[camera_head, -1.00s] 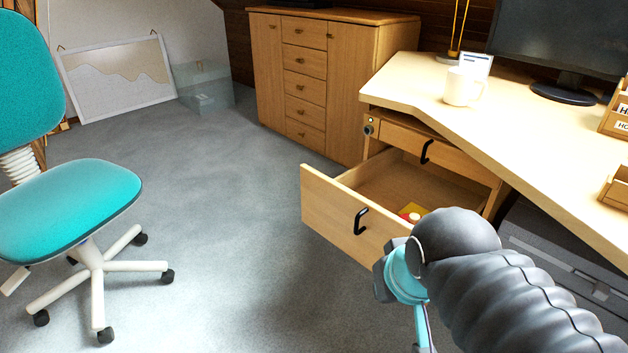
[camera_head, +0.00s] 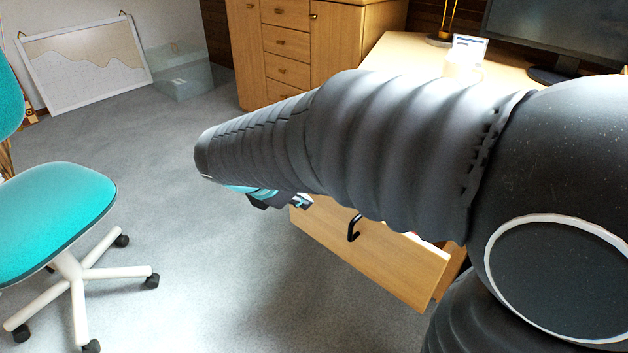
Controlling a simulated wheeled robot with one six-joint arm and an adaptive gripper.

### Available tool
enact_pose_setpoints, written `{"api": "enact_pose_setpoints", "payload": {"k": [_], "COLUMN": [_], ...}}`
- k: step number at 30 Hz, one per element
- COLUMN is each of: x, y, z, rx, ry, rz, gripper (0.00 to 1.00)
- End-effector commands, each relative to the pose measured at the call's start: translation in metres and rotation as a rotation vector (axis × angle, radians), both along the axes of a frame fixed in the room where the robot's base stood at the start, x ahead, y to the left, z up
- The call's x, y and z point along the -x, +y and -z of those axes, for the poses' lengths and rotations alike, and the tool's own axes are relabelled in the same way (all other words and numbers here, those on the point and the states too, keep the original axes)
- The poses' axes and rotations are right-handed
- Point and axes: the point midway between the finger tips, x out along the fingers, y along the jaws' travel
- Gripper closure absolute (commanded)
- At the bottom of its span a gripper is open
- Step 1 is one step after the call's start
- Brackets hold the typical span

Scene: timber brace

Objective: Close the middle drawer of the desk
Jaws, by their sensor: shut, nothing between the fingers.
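The middle drawer (camera_head: 395,262) of the desk (camera_head: 405,52) is pulled out. Its light wood front, with a black handle (camera_head: 353,228), faces the floor side. My arm covers the drawer's inside and the upper part of its front. My gripper (camera_head: 296,201) shows only in part below the arm's end, beside the left end of the drawer front. It is shut and empty. I cannot tell whether it touches the drawer. The rest of the desk's drawer unit is hidden behind my arm.
A teal chair (camera_head: 55,205) on a white wheeled base stands at the left. A wooden cabinet (camera_head: 335,35) stands behind the arm. The carpet between chair and drawer is clear.

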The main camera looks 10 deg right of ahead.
Motion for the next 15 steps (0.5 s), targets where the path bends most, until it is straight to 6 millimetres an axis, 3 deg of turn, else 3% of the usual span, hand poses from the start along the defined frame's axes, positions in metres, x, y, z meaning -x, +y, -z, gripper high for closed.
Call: {"api": "enact_pose_setpoints", "payload": {"k": [3, 7, 15], "x": [-0.017, -0.025, -0.037], "y": [0.021, 0.031, 0.017], "z": [0.002, 0.004, 0.024], "rx": [0.113, 0.176, 0.189], "ry": [0.052, 0.080, 0.086], "rz": [-0.139, -0.210, -0.222], "gripper": [1.00, 1.00, 1.00]}}
